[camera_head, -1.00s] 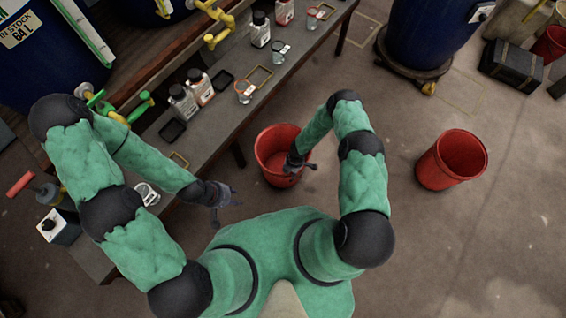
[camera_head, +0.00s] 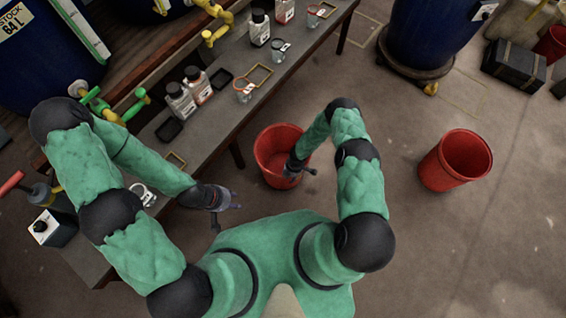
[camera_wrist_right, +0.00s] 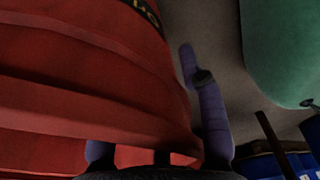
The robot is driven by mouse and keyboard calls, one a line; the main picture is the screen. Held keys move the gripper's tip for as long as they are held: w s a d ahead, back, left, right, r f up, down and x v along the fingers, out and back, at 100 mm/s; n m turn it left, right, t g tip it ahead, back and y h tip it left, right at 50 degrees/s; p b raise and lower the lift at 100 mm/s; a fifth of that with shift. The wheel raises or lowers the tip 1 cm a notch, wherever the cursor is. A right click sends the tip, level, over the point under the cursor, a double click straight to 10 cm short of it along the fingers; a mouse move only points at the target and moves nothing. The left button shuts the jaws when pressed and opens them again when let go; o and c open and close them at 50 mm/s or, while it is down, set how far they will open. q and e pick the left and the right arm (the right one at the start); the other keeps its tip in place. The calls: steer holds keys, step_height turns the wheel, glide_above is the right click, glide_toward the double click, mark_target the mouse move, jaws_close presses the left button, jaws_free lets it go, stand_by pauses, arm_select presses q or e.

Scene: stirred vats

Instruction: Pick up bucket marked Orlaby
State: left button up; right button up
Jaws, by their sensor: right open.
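A red bucket (camera_head: 268,147) stands on the floor beside the bench. A second red bucket (camera_head: 436,170) stands apart to the right. I cannot read a name on either in the head view. My right gripper (camera_head: 302,171) is at the right side of the first bucket. In the right wrist view a ribbed red bucket wall (camera_wrist_right: 80,75) fills the left side, with a dark label (camera_wrist_right: 148,10) bearing partly cut-off yellow letters. The right gripper's fingers (camera_wrist_right: 155,135) are apart, with one finger clear of the wall. My left gripper (camera_head: 228,210) is empty beside the bench, fingers spread.
The long bench (camera_head: 215,120) holds bottles (camera_head: 180,98), small jars (camera_head: 243,92) and trays. A blue drum (camera_head: 428,35) on a wheeled base and a black case (camera_head: 513,64) stand at the back right. The floor between the two red buckets is clear.

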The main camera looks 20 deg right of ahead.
steer(key=shift+f, duration=0.2)
stand_by(0.3)
jaws_close()
